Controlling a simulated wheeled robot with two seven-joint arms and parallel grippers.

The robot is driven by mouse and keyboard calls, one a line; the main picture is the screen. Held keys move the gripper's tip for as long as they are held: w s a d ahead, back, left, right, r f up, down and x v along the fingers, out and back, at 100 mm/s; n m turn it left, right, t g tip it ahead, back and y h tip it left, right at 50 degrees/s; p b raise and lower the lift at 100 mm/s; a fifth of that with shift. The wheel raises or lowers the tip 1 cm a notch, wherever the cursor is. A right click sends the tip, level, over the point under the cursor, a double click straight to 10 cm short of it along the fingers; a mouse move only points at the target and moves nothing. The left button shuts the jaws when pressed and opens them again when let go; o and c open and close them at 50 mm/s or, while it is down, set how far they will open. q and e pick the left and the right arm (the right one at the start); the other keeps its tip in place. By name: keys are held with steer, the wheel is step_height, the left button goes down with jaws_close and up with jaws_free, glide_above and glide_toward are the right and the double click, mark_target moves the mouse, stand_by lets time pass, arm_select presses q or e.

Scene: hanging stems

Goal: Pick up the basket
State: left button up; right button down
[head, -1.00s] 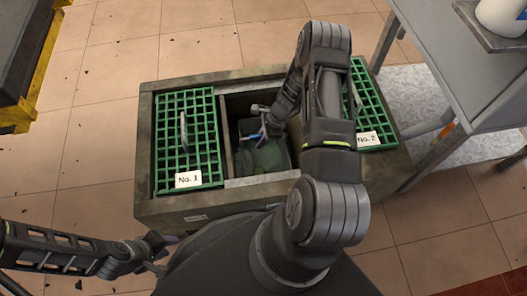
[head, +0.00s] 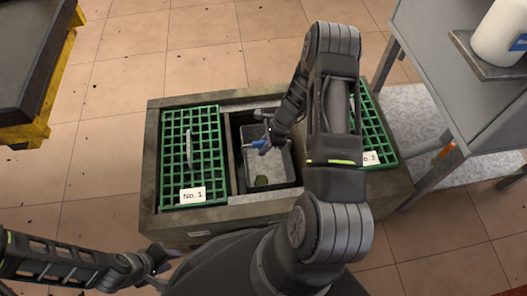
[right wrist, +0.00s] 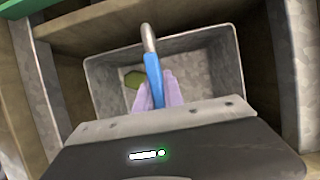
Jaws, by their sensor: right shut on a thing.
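The basket (head: 281,164) is a grey square bin in the open middle compartment of a stone-sided box. Its arched handle has a blue grip (head: 258,144). The basket (right wrist: 215,66) hangs roughly level between the compartment walls. My left gripper (head: 160,266) is open and empty at the lower left, in front of the box.
The box (head: 187,226) has green grid covers No. 1 (head: 190,155) at left and No. 2 (head: 375,132) at right, partly hidden by my arm. A grey table (head: 447,62) with a white container (head: 499,35) stands right. A black-and-yellow structure (head: 36,120) stands upper left.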

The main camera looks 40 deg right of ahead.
steer(key=shift+r, duration=1.25)
steer(key=shift+p, duration=0.3)
